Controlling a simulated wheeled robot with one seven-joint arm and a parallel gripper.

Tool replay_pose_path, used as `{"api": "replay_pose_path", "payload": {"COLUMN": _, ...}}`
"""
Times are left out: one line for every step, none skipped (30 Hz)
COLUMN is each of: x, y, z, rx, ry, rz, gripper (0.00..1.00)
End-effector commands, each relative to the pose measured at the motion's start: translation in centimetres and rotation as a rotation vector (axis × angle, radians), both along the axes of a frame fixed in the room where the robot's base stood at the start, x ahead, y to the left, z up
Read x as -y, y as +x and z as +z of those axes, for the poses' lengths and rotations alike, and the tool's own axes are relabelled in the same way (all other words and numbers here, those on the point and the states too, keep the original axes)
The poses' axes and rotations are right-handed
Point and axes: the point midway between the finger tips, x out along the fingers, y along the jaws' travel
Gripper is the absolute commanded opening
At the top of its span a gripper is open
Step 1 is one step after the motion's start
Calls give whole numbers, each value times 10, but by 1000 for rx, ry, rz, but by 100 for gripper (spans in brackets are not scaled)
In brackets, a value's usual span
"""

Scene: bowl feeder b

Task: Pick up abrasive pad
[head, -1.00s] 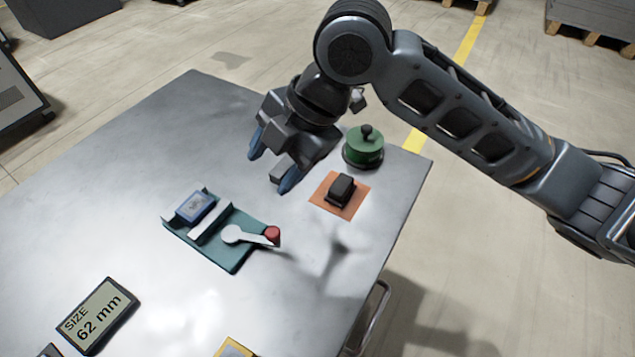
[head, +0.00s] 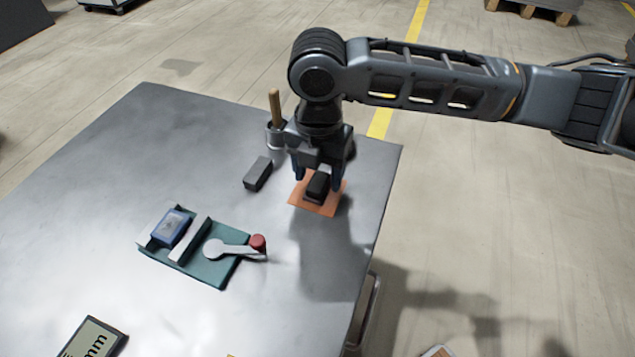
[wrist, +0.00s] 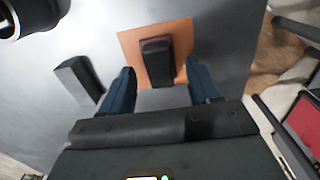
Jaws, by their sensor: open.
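A black block with a raised top (head: 318,186), which looks to be the abrasive pad, lies on a flat orange square (head: 306,200) near the table's right edge. The block also shows in the wrist view (wrist: 157,62), on the orange square (wrist: 182,32). My gripper (head: 317,174) is open and points down above the block. In the wrist view its two blue fingers (wrist: 162,82) stand apart, one towards each side of the block's near end. I cannot tell whether either finger touches it.
A dark grey block (head: 258,173) lies left of the orange square. A holder with a wooden handle (head: 275,106) stands behind it. A teal fixture (head: 212,270) with a red-knobbed lever (head: 257,243) and a size display (head: 92,338) are nearer. The table (head: 110,160) is bare at left.

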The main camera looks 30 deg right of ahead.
Motion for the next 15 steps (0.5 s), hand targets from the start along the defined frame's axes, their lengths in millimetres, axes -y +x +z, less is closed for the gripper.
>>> {"api": "replay_pose_path", "payload": {"x": 0, "y": 0, "z": -6, "rx": -1, "ry": 0, "rz": -1, "gripper": 62}}
{"api": "replay_pose_path", "payload": {"x": -1, "y": 0, "z": -9, "rx": -1, "ry": 2, "rz": 0, "gripper": 62}}
{"api": "replay_pose_path", "payload": {"x": -1, "y": 0, "z": -12, "rx": -1, "ry": 2, "rz": 0, "gripper": 62}}
{"api": "replay_pose_path", "payload": {"x": -1, "y": 0, "z": -14, "rx": -1, "ry": 1, "rz": 1, "gripper": 62}}
{"api": "replay_pose_path", "payload": {"x": -1, "y": 0, "z": -15, "rx": -1, "ry": 1, "rz": 1, "gripper": 62}}
{"api": "replay_pose_path", "payload": {"x": -1, "y": 0, "z": -16, "rx": -1, "ry": 1, "rz": 1, "gripper": 62}}
{"api": "replay_pose_path", "payload": {"x": -1, "y": 0, "z": -17, "rx": 0, "ry": 0, "rz": 1, "gripper": 62}}
{"api": "replay_pose_path", "payload": {"x": -1, "y": 0, "z": -17, "rx": 0, "ry": 0, "rz": 1, "gripper": 62}}
{"api": "replay_pose_path", "payload": {"x": -1, "y": 0, "z": -17, "rx": 0, "ry": 0, "rz": 1, "gripper": 62}}
{"api": "replay_pose_path", "payload": {"x": -1, "y": 0, "z": -17, "rx": 0, "ry": 0, "rz": 1, "gripper": 62}}
{"api": "replay_pose_path", "payload": {"x": -1, "y": 0, "z": -17, "rx": 1, "ry": 1, "rz": 1, "gripper": 62}}
{"api": "replay_pose_path", "payload": {"x": -1, "y": 0, "z": -16, "rx": 0, "ry": 1, "rz": 1, "gripper": 61}}
{"api": "replay_pose_path", "payload": {"x": -1, "y": 0, "z": -16, "rx": 1, "ry": 1, "rz": 1, "gripper": 58}}
{"api": "replay_pose_path", "payload": {"x": -1, "y": 0, "z": -16, "rx": 1, "ry": 1, "rz": 1, "gripper": 55}}
{"api": "replay_pose_path", "payload": {"x": -1, "y": 0, "z": -16, "rx": 0, "ry": 1, "rz": 1, "gripper": 51}}
